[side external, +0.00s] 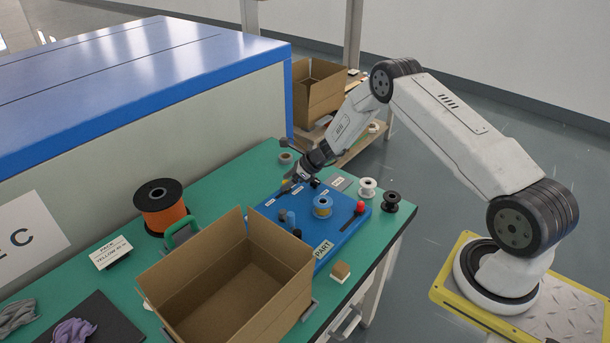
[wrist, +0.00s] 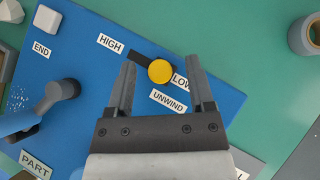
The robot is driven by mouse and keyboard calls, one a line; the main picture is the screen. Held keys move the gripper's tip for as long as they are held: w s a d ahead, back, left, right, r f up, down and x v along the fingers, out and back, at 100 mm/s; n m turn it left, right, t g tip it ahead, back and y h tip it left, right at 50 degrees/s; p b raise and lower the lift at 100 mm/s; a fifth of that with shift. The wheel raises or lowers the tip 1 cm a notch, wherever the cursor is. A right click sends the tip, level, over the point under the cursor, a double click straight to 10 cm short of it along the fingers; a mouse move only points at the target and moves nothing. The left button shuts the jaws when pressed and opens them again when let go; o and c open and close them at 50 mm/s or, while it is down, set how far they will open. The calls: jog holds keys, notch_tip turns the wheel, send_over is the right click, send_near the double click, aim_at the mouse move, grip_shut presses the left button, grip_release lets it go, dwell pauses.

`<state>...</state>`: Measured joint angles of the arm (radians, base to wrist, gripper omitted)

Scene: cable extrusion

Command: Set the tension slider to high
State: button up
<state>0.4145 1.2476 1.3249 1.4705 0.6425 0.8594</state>
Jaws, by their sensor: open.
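In the wrist view the tension slider has a round yellow knob (wrist: 160,71) on a short dark slot (wrist: 140,57). The knob is at the slot's end beside the LOW label (wrist: 181,83). The HIGH label (wrist: 111,43) is off the other end, to the upper left. My gripper (wrist: 161,63) is open, with one finger on each side of the knob; I cannot tell whether either finger touches it.
An open cardboard box (side external: 228,290) stands close in front. An orange spool (side external: 163,208) stands left; white (side external: 368,188) and black (side external: 391,202) spools stand right.

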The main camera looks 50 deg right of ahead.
jog(key=shift+w+a+f, duration=0.25)
jog(key=shift+w+f, duration=0.1)
jog(key=shift+f, duration=0.1)
grip_shut()
dwell(1.3)
